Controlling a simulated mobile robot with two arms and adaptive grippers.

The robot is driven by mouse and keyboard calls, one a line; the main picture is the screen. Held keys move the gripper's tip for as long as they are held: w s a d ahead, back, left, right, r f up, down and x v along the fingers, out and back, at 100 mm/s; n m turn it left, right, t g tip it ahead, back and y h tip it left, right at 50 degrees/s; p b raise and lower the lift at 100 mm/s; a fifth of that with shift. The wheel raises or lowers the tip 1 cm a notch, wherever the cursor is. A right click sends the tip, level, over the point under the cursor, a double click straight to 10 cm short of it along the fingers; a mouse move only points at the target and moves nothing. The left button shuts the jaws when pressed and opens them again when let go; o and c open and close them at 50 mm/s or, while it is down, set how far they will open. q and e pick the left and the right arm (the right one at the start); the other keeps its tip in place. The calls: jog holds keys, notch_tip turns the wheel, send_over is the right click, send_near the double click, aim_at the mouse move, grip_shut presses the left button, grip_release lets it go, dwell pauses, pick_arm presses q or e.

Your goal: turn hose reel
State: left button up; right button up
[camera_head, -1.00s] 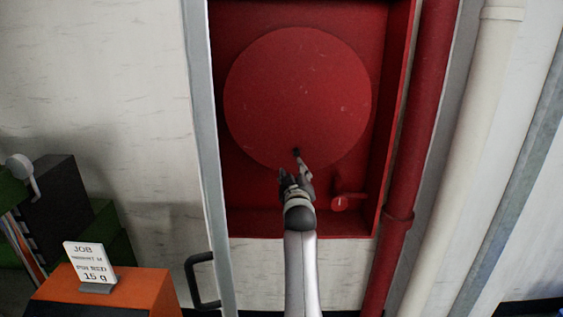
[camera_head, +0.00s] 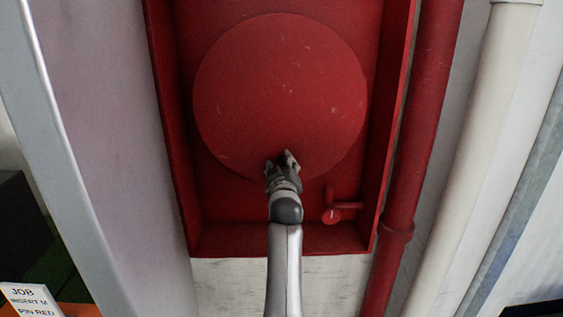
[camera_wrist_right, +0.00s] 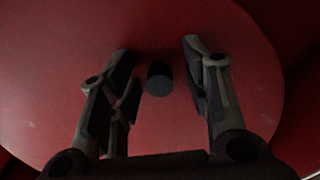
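The hose reel is a large round red disc (camera_head: 280,85) inside an open red wall cabinet. A short dark round knob (camera_wrist_right: 159,79) stands out from the disc; in the head view my right gripper hides it. My right gripper (camera_head: 279,159) is at the lower part of the disc. In the right wrist view its two fingers (camera_wrist_right: 157,50) are open, one on each side of the knob, with a visible gap to each. My left gripper is not in view.
A red valve (camera_head: 331,215) sits low at the cabinet's right. A red pipe (camera_head: 417,140) and a pale pipe (camera_head: 495,130) run along its right side. A pale door-like panel (camera_head: 115,150) stands at left. A job sign (camera_head: 31,300) shows at bottom left.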

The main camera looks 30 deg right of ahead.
jog(key=shift+r, duration=0.25)
jog(key=shift+s+a, duration=0.1)
jog(key=shift+c, duration=1)
jog(key=c, duration=0.7)
grip_shut()
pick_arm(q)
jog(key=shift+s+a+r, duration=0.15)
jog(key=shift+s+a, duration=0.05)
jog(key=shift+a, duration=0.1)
pick_arm(e)
jog(key=shift+a, duration=0.1)
